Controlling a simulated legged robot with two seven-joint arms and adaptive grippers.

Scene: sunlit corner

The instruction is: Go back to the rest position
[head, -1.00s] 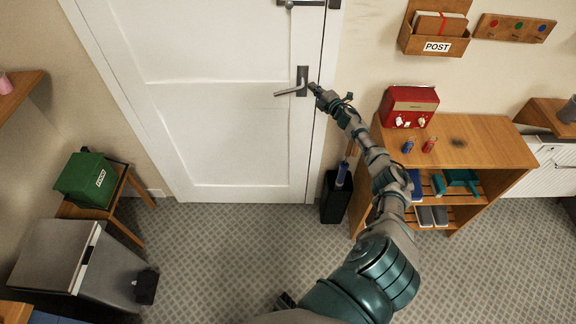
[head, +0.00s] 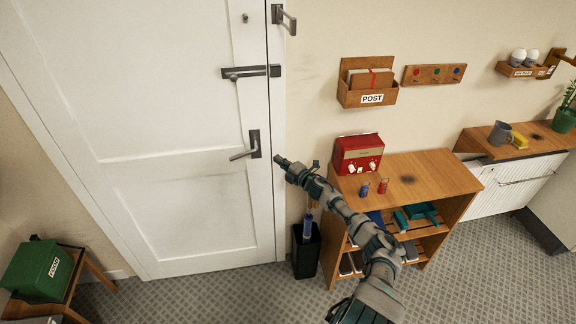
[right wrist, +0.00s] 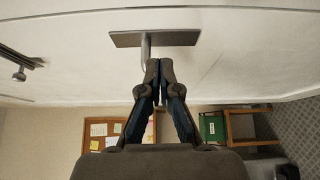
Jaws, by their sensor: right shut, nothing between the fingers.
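My right gripper (head: 281,161) is shut and empty, in front of the white door (head: 190,210) near its right edge. In the head view its tip is a little right of the door handle (head: 247,148), with a gap between them in the picture. In the right wrist view the closed fingers (right wrist: 159,70) point at the handle's plate (right wrist: 155,39) and overlap part of the lever. I cannot tell from that view whether they touch. The door looks closed. My left gripper is not in view.
A wooden shelf unit (head: 455,180) with a red box (head: 358,155) stands right of my right arm. A dark bin (head: 306,262) stands between door and shelf. A green box (head: 38,272) sits on a stool at left.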

